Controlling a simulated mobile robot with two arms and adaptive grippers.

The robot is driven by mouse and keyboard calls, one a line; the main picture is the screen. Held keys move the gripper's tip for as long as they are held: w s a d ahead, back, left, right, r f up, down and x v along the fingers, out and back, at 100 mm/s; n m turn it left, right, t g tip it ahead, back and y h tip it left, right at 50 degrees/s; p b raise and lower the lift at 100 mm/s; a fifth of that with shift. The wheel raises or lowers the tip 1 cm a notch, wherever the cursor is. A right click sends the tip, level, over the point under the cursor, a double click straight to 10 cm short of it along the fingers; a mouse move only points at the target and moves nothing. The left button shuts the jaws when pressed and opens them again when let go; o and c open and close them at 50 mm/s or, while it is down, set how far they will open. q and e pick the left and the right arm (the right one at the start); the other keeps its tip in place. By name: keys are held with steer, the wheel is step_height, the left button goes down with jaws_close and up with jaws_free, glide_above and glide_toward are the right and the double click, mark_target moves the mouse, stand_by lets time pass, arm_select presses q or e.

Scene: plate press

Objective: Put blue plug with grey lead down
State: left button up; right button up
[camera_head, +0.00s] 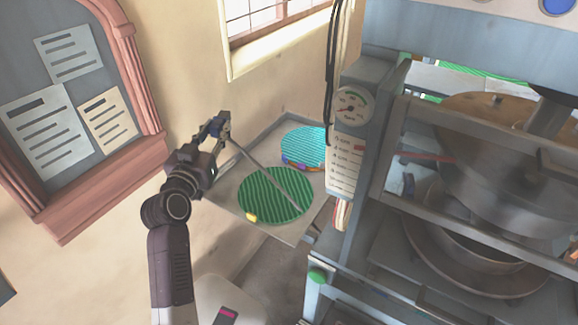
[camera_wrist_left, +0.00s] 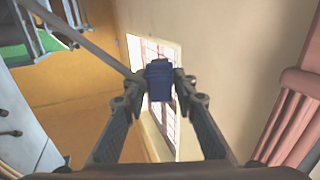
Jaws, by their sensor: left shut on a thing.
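My left gripper (camera_head: 219,124) is raised above the left side of a grey tray (camera_head: 225,196). It is shut on the blue plug, which shows clearly between the fingertips in the left wrist view (camera_wrist_left: 159,82). The grey lead (camera_head: 262,170) runs from the plug down to the right, passing in front of a dark green ribbed disc (camera_head: 262,197). In the left wrist view the lead (camera_wrist_left: 85,40) goes off to the upper left. The fingers partly cover the plug in the head view. My right gripper is not in view.
The tray also bears a teal ribbed disc (camera_head: 305,142) with coloured pieces at its edge and a yellow piece (camera_head: 251,217). A large press (camera_head: 440,190) with a gauge (camera_head: 351,107) stands right. A framed notice board (camera_head: 75,100) is on the left wall. A window (camera_head: 270,30) is behind.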

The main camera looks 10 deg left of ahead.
arm_select(q)
steer(key=shift+w, duration=0.15)
jaws_close()
steer(key=b, duration=0.4)
glide_above(228, 189)
step_height(228, 189, down, 15)
steer(key=shift+f, duration=0.1)
step_height(228, 189, down, 4)
steer(key=shift+r+b, duration=0.1)
steer(key=shift+b, duration=0.75)
steer(key=shift+f, duration=0.35)
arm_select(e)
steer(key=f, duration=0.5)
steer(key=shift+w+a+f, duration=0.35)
arm_select(q)
steer(key=shift+r, duration=0.1)
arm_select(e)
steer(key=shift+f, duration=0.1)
arm_select(q)
steer(key=o, duration=1.2)
jaws_free()
steer(key=shift+c, duration=0.2)
